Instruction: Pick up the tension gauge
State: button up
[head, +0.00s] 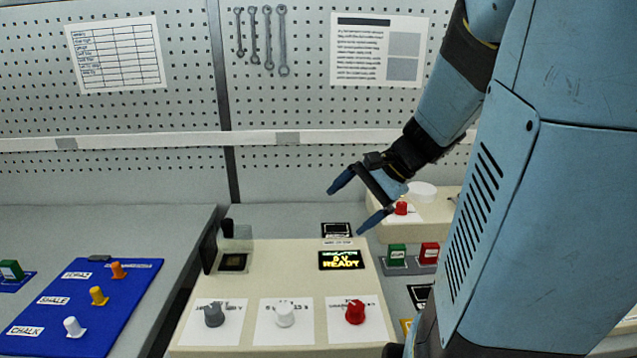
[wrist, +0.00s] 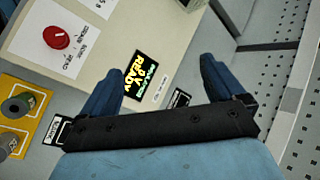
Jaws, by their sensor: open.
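I cannot surely tell which thing is the tension gauge. My gripper (head: 356,201) is open and empty, above and behind the console's right rear part. In the wrist view, my gripper (wrist: 162,75) has its blue fingers spread with nothing between them. The console's lit screen (head: 341,260) reads READY; it also shows in the wrist view (wrist: 139,80).
The console has a grey knob (head: 214,314), a white knob (head: 285,313) and a red knob (head: 355,312). A blue board (head: 85,300) with coloured pegs lies left. Green (head: 396,254) and red (head: 429,253) buttons sit right. A pegboard wall (head: 180,100) stands behind.

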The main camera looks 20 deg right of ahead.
jog(key=w+d+f+m+t, duration=0.1)
jog(key=w+d+m+t, duration=0.2)
jog(key=d+m, duration=0.3)
jog(key=w+d+f+m+t, duration=0.15)
jog(key=d+m+t, duration=0.25)
jog(key=d, duration=0.5)
jog(key=w+d+f+m+t, duration=0.1)
jog(key=w+d+m+t, duration=0.2)
jog(key=d+m, duration=0.3)
jog(key=s+d+f+m+t+h, duration=0.1)
jog(key=s+d+f+m+h, duration=0.2)
jog(key=d, duration=0.5)
jog(key=s+d+f+m+t+h, duration=0.1)
jog(key=s+d+f+m+h, duration=0.15)
jog(key=d+m+h, duration=0.4)
jog(key=s+d+f+m+t+h, duration=0.1)
jog(key=s+d+f+m+h, duration=0.15)
jog(key=d, duration=0.65)
jog(key=shift+h, duration=0.3)
jog(key=x, duration=1.2)
jog(key=shift+w+r, duration=0.3)
jog(key=shift+r, duration=0.1)
jog(key=c, duration=1.3)
